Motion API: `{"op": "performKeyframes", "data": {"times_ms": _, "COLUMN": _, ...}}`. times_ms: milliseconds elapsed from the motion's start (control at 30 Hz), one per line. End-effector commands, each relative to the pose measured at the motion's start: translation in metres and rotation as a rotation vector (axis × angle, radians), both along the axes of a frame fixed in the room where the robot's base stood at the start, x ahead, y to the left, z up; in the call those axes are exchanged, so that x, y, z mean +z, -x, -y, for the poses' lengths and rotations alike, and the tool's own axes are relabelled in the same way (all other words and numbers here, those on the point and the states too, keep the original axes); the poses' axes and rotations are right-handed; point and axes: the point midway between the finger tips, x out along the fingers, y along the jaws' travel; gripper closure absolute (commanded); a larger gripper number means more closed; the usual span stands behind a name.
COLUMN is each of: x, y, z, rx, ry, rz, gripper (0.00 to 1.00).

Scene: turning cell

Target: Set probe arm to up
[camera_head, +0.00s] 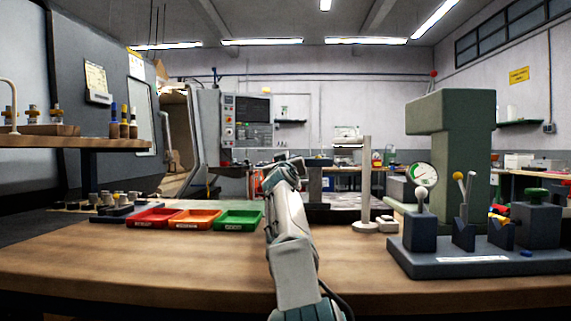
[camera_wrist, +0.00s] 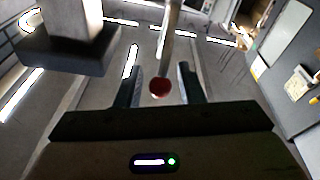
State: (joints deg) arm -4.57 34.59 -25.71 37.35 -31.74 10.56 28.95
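In the wrist view a pale rod with a dark red ball end (camera_wrist: 159,88), which looks like the probe arm, runs between the fingers of my gripper (camera_wrist: 159,76). The fingers stand apart, with a visible gap on each side of the ball. A dark block on a pale column (camera_wrist: 65,52) is at upper left in that view. In the head view my arm reaches forward over the bench. My gripper (camera_head: 296,161) is small there beside a dark stand (camera_head: 315,184), and my own arm hides the red ball.
The wooden bench (camera_head: 180,262) is bare at front left. Red (camera_head: 153,217), orange (camera_head: 194,218) and green (camera_head: 238,219) trays lie left of my arm.

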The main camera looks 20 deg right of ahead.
Motion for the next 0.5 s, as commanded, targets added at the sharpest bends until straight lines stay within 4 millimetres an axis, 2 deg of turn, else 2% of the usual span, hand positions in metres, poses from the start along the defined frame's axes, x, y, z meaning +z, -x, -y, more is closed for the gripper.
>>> {"op": "performKeyframes", "data": {"times_ms": 333, "x": -0.001, "y": 0.001, "z": 0.000, "rx": 0.000, "ry": 0.001, "rz": 0.001, "gripper": 0.61}}
{"op": "performKeyframes", "data": {"times_ms": 500, "x": -0.006, "y": 0.013, "z": -0.006, "rx": 0.001, "ry": 0.002, "rz": 0.001, "gripper": 0.61}}
